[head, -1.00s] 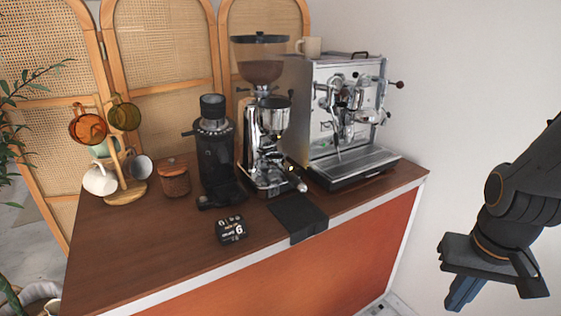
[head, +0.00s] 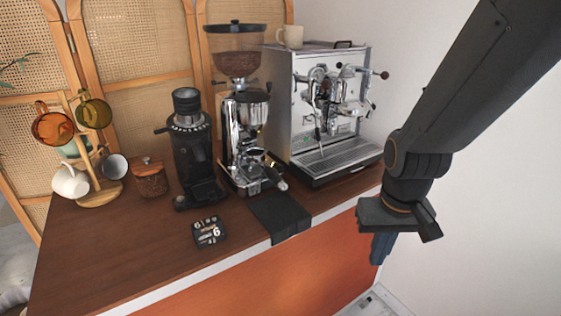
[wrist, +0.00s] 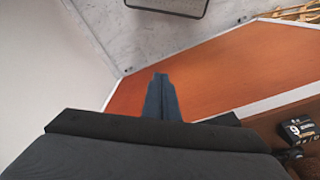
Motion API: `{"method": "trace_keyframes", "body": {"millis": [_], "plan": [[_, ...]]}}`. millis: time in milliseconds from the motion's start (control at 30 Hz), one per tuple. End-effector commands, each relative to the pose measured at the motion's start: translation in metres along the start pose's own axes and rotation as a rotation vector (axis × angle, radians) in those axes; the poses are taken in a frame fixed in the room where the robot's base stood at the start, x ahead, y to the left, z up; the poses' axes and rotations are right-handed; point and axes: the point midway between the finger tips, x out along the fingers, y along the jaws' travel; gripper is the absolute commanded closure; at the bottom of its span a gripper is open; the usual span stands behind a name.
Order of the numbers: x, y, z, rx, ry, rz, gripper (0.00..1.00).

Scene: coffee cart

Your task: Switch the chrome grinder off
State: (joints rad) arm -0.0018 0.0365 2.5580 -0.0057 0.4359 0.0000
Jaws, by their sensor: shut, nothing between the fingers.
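The chrome grinder (head: 240,135) stands on the brown counter, left of the espresso machine. It has a clear hopper (head: 236,62) with beans and a dark lid. A portafilter with a dark handle sits at its front. I cannot make out its switch. My gripper (head: 381,249) is shut and empty in front of the cart's right end, pointing down, well to the right of the grinder. In the wrist view my gripper (wrist: 161,88) shows its fingers together above the cart's orange front panel (wrist: 215,75). The grinder is not in the wrist view.
A black mat (head: 281,216) hangs over the front edge. The espresso machine (head: 322,105) stands at the right. The front counter is partly clear.

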Motion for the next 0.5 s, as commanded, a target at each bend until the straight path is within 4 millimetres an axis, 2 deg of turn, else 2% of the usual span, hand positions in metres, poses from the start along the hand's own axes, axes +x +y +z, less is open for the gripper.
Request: {"method": "trace_keyframes", "body": {"millis": [67,133,267,300,400,500], "plan": [[0.002,0.002,-0.014,-0.015,0.04,0.009,1.0],[0.005,0.003,-0.037,-0.044,0.108,0.021,1.0],[0.008,-0.004,-0.103,-0.136,0.312,0.025,1.0],[0.007,-0.011,-0.126,-0.171,0.387,0.016,1.0],[0.001,-0.036,-0.178,-0.261,0.572,-0.034,1.0],[-0.01,-0.07,-0.215,-0.345,0.733,-0.115,1.0]]}}
